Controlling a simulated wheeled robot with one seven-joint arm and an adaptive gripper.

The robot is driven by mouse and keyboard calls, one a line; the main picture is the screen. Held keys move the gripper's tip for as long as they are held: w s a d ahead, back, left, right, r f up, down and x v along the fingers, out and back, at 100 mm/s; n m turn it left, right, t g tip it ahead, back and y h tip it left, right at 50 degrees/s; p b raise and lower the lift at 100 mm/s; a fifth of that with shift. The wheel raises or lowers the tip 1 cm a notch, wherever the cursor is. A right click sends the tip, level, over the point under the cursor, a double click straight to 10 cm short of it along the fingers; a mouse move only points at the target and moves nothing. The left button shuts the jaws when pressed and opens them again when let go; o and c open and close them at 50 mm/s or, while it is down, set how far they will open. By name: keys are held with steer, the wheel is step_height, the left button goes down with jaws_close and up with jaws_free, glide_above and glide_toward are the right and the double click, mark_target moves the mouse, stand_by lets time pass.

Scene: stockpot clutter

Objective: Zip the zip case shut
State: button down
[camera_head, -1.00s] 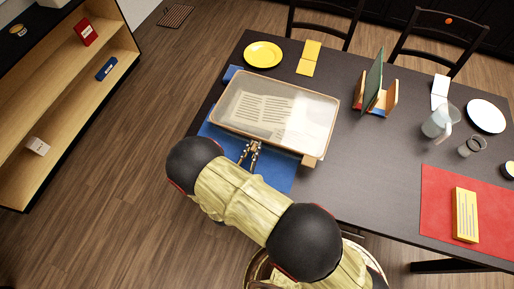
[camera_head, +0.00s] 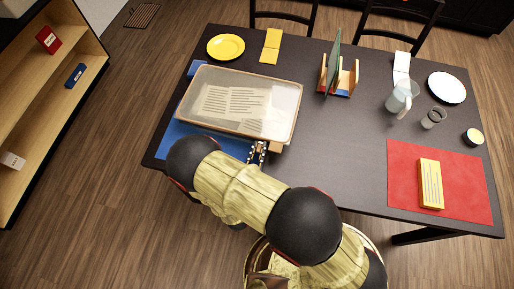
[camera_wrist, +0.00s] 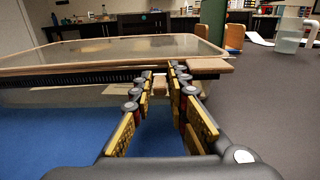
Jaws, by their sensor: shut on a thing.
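The zip case (camera_head: 282,112) is a flat, see-through case with tan edging and printed sheets inside. It lies on a blue mat on the dark table. In the wrist view the case (camera_wrist: 120,52) fills the upper left, with a dark row of zip teeth (camera_wrist: 70,79) along its near side. My gripper (camera_head: 258,148) is at the case's near edge, close to its right corner. In the wrist view my gripper (camera_wrist: 160,76) is shut on a small tan zip pull (camera_wrist: 160,86), partly hidden by the fingers. A tan tab (camera_wrist: 205,65) sticks out just right of the fingertips.
The blue mat (camera_head: 172,138) shows left of my arm. A rack (camera_head: 340,80) with upright boards stands right of the case. A yellow plate (camera_head: 226,47) lies behind it. A jug (camera_head: 401,98) and a red mat (camera_head: 403,180) are farther right. The table between is clear.

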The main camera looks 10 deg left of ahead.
steer(key=c, duration=1.8)
jaws_free()
steer(key=shift+c, duration=0.2)
